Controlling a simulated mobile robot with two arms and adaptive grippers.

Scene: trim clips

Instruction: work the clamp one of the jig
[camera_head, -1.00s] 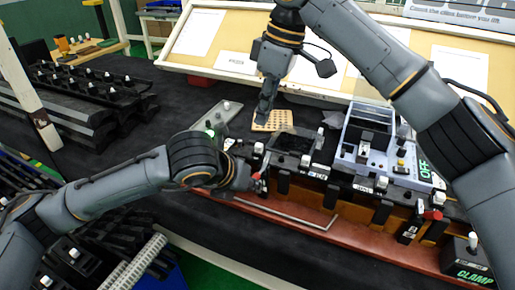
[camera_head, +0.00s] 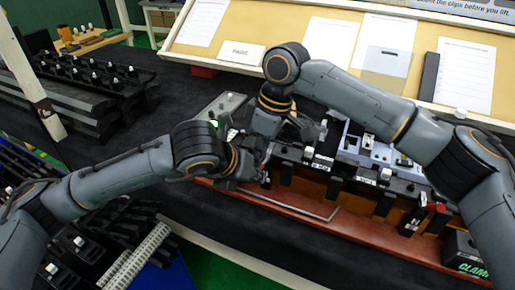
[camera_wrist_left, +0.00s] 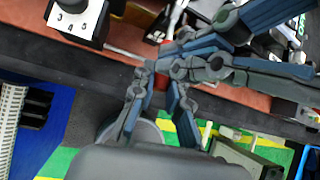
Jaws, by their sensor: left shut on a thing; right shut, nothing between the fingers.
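The jig has a long red-brown base (camera_head: 290,208) with black clamp parts along it, running from the centre to the lower right. My left gripper (camera_head: 246,166) is at the jig's left end. In the left wrist view its fingers (camera_wrist_left: 158,80) are closed around a small red handle (camera_wrist_left: 160,82), mostly hidden by them. My right gripper (camera_head: 262,140) is shut and empty, close above my left gripper. Its fingers (camera_wrist_left: 174,60) reach in from the upper right in the left wrist view. Whether the two grippers touch, I cannot tell. A second red handle (camera_head: 440,208) stands on the jig's right.
A box lettered CLAMP (camera_head: 465,255) stands at the lower right. A grey plate (camera_head: 222,108) lies behind my grippers. Black racks (camera_head: 90,95) fill the far left. A slanted board with papers (camera_head: 350,45) borders the back. A thin bent rod (camera_head: 290,205) lies along the jig's front.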

